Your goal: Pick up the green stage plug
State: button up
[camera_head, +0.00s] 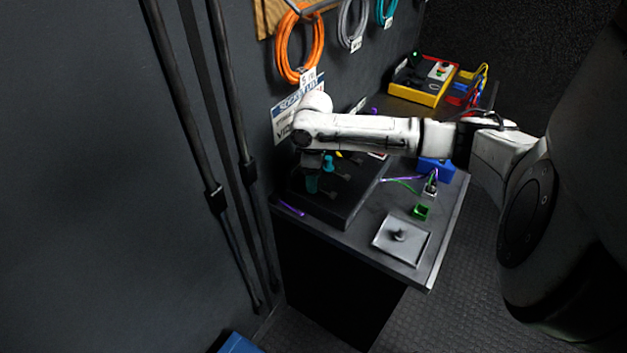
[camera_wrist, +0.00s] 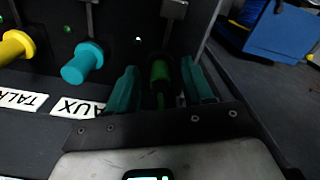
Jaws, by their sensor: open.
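The green stage plug (camera_wrist: 158,74) shows in the wrist view as a dark green stub on the black panel. My gripper (camera_wrist: 163,88) is open, with one teal finger on each side of the plug. I cannot tell whether either finger touches it. A teal plug (camera_wrist: 83,63) and a yellow plug (camera_wrist: 14,46) stand to the left in the same row. In the head view my gripper (camera_head: 312,181) is low over the black panel box (camera_head: 345,205). I cannot make out the green plug there.
White labels (camera_wrist: 78,106) lie below the plugs. A yellow and red case (camera_head: 420,95) is behind. The wall is close on the left.

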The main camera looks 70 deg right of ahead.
jog(key=shift+c, duration=0.2)
grip_shut()
jog(key=shift+r, duration=0.1)
